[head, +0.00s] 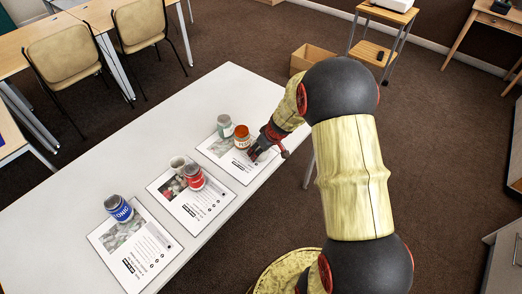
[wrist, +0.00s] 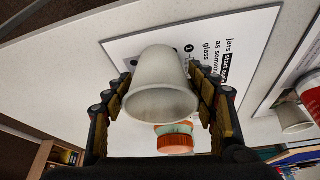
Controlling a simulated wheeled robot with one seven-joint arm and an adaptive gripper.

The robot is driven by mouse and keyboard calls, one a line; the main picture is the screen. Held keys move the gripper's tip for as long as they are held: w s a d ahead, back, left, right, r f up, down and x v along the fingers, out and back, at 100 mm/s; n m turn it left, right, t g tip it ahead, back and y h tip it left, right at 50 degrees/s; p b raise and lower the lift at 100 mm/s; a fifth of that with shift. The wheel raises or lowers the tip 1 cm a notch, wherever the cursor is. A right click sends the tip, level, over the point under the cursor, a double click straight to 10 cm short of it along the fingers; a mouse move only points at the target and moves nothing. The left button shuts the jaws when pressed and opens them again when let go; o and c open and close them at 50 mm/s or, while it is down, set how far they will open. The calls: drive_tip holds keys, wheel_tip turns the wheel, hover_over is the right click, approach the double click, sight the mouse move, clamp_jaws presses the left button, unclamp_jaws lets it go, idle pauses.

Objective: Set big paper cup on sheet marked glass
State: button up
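The big paper cup (wrist: 160,75), plain and whitish, is between the fingers of my gripper (wrist: 161,85) in the wrist view, its open mouth toward the camera. The finger pads appear to press on both its sides. In the head view my gripper (head: 262,145) is low over the near part of the right-hand sheet (head: 240,172) and hides the cup. The word "glass" reads on this sheet (wrist: 225,22) in the wrist view. Whether the cup touches the sheet cannot be told.
An orange-lidded jar (head: 242,136) stands close beside my gripper, with a greenish jar (head: 225,126) behind it. The middle sheet (head: 193,210) bears a pale cup (head: 177,163) and a red can (head: 194,176). The left sheet (head: 135,255) bears a blue can (head: 118,208). The table's far end (head: 235,85) is clear.

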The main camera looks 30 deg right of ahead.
drive_tip(key=shift+o, duration=1.3)
drive_tip(key=shift+r, duration=0.2)
drive_tip(key=a+p+v, duration=0.1)
drive_tip(key=p+v, duration=0.3)
drive_tip(key=v, duration=0.8)
drive_tip(key=s+a+r, duration=0.4)
drive_tip(key=a+r, duration=0.2)
drive_tip(key=r, duration=0.3)
drive_tip(key=s+a+r, duration=0.5)
drive_tip(key=a+r, duration=0.2)
drive_tip(key=r, duration=0.2)
drive_tip(key=s+a+r+m, duration=0.1)
drive_tip(key=s+r, duration=0.2)
drive_tip(key=s, duration=0.4)
drive_tip(key=s+a+r, duration=0.2)
drive_tip(key=s+r, duration=0.1)
drive_tip(key=s, duration=0.4)
drive_tip(key=shift+a+m+t+h, duration=0.15)
drive_tip(key=shift+m+t+h, duration=0.25)
